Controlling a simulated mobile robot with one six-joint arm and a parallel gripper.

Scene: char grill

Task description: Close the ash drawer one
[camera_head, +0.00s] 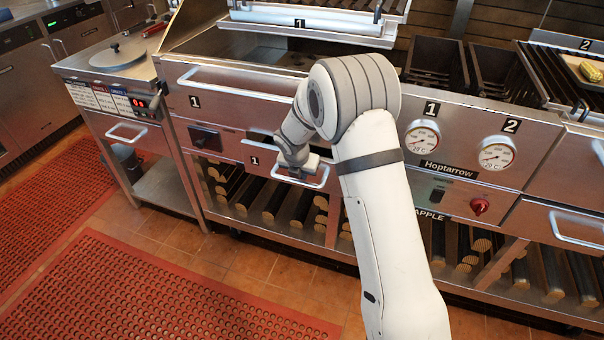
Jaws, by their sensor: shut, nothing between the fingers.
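The ash drawer one (230,147) appears to be the low steel front with a small "1" label, under the wide upper front of the grill. Its bar handle (318,184) sticks out at its right part. A dark gap shows along its top; I cannot tell how far out it stands. My gripper (300,170) is at the handle, shut, with nothing visible between its fingers. Whether it touches the handle or front is too small to tell. My forearm hides the area to the right of the handle.
Above is the wide upper front with a long handle (235,88). Several logs (275,205) lie on the shelf below. Gauges (422,137) and a red knob (479,206) are to the right. A side cart (130,125) stands left. Red mats (170,295) cover open floor.

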